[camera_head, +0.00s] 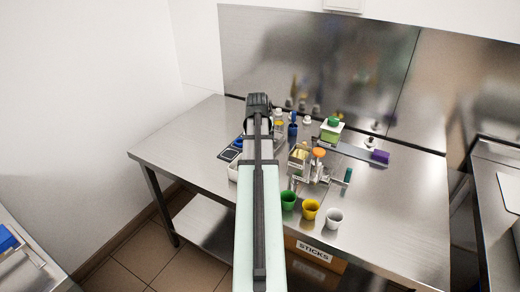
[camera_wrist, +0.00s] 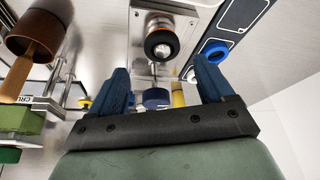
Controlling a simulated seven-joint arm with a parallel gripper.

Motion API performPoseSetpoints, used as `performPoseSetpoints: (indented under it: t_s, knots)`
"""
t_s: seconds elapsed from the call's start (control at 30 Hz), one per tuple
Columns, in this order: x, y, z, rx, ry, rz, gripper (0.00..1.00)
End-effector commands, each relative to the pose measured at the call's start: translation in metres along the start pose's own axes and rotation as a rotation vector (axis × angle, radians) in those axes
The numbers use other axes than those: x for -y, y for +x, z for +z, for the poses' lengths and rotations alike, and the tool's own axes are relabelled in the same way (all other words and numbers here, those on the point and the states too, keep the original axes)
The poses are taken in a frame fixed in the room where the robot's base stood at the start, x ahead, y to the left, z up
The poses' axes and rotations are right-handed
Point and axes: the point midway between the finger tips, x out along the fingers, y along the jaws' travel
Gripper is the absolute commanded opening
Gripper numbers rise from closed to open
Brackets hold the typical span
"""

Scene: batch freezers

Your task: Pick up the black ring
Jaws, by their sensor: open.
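A dark round ring (camera_wrist: 161,47) shows in the wrist view, near the top middle, around a shiny orange-topped knob on a metal block. It looks like the black ring, but I cannot tell whether it is a separate piece. My gripper (camera_wrist: 162,76) is open, its two blue fingers spread on either side below this ring in the picture, with nothing gripped between them. In the head view my arm covers the area under the gripper, and I cannot pick out the ring there.
A brown cup-like item (camera_wrist: 34,36) and a green block (camera_wrist: 24,122) lie left in the wrist view. A blue ring (camera_wrist: 214,50) is on a dark panel at right. Green (camera_head: 288,200), yellow (camera_head: 310,209) and white (camera_head: 334,218) cups stand near the table's front edge. The left steel tabletop (camera_head: 185,140) is clear.

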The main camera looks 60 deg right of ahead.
Motion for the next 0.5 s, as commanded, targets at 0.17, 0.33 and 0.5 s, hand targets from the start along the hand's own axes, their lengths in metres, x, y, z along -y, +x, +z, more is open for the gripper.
performPoseSetpoints:
  t_s: [0.17,0.33,0.5]
  knots:
    - [0.0,0.004,0.0,-0.001,0.0,0.0,0.81]
    - [0.002,0.018,0.001,0.001,-0.001,0.0,0.81]
    - [0.004,0.038,0.002,0.001,-0.001,0.0,0.81]
